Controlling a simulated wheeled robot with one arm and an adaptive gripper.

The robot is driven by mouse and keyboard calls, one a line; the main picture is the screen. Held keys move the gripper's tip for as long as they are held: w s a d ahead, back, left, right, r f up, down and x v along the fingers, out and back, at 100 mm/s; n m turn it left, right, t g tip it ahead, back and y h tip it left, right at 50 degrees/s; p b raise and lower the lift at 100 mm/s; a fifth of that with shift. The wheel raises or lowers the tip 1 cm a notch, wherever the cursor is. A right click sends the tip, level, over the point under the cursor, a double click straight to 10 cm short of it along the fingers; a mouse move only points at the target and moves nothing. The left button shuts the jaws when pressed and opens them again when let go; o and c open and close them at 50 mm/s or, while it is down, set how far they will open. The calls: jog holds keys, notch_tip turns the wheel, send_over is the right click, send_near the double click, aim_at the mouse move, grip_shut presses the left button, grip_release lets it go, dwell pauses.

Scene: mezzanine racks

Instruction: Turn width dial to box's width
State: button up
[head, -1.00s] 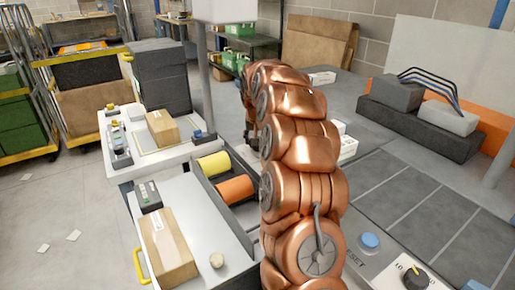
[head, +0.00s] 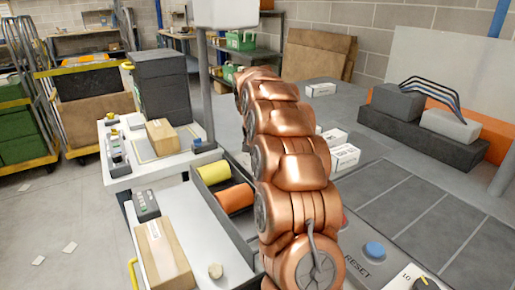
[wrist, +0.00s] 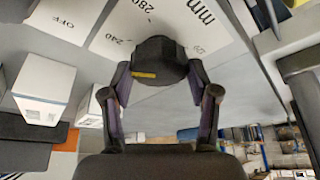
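The width dial (wrist: 160,63) is a dark round knob with a yellow mark on its near left side. It sits on a pale scale plate (wrist: 206,18) printed "240", "280" and "mm" in the wrist view. My gripper (wrist: 160,82) has one finger on each side of the dial, close against it. I cannot tell whether the fingers press on it. My arm hides the gripper and this dial in the head view. A cardboard box (head: 163,253) lies on the near white bench at lower left; another box (head: 162,136) sits on the bench behind.
A blue button (head: 374,250) labelled RESET and a second knob (head: 425,284) are at lower right. Yellow (head: 213,168) and orange (head: 235,197) rolls lie left of my arm. An "OFF" label (wrist: 64,22) is in the wrist view.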

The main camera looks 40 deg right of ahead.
jog(key=o, duration=0.4)
jog(key=v, duration=1.2)
dwell(0.6)
